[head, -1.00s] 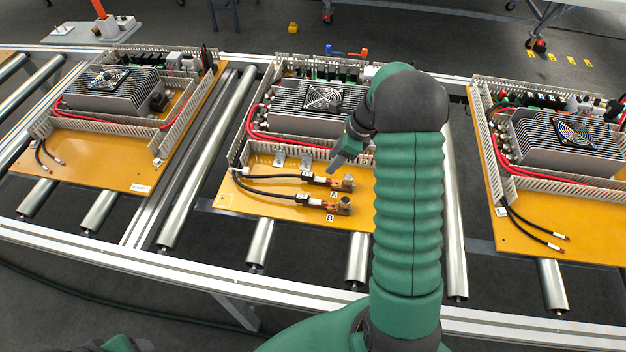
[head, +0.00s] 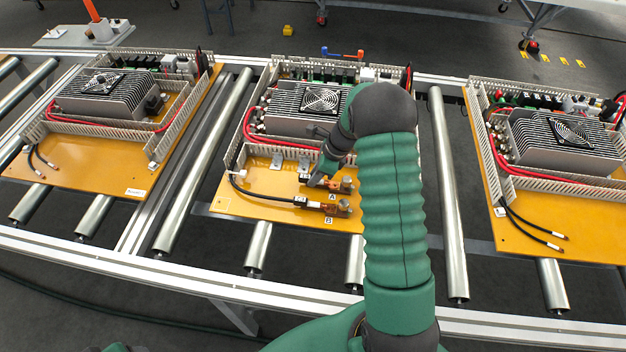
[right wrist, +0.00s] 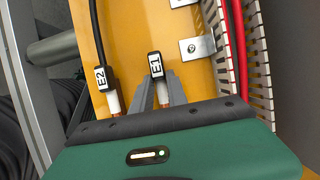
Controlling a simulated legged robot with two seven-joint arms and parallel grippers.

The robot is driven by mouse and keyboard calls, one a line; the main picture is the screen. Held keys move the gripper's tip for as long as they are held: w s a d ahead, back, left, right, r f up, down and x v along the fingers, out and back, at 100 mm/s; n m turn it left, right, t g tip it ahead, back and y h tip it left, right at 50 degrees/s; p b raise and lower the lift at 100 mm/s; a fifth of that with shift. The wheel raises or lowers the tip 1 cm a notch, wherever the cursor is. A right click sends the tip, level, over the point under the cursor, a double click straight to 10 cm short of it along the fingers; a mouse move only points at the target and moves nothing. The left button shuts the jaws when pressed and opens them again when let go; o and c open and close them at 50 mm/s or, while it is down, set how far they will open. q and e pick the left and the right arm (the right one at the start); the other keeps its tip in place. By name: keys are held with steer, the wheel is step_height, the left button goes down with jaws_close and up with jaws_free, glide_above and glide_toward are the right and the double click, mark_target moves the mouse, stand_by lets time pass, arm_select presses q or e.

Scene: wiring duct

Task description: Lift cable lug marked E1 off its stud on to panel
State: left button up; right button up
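The cable lug marked E1 (right wrist: 156,64) has a black tag with white lettering. In the right wrist view its tag sits just past my fingertips, with the sleeve between the two fingers. In the head view its copper end (head: 335,185) is at the stud (head: 347,184) by mark A on the yellow panel (head: 262,183). My right gripper (head: 316,180) is down at this lug, fingers on both sides of it; whether they press on it I cannot tell. The stud is hidden in the wrist view. The lug marked E2 (right wrist: 102,78) lies to the left. My left gripper is out of view.
The lower lug (head: 336,208) is at mark B, close in front. A slotted white duct (head: 290,148) and a finned heat sink with fan (head: 315,100) stand behind. Free panel surface lies left of the lugs. Similar panels (head: 95,172) (head: 560,205) stand on both sides.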

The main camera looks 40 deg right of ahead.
steer(key=shift+w+a+r, duration=0.1)
steer(key=shift+a, duration=0.1)
jaws_close()
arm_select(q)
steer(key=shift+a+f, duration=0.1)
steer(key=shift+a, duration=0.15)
arm_select(e)
steer(key=shift+d, duration=0.15)
steer(key=shift+r, duration=0.2)
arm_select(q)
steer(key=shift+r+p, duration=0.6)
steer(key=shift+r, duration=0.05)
arm_select(e)
step_height(320, 180, up, 10)
steer(key=shift+f, duration=0.25)
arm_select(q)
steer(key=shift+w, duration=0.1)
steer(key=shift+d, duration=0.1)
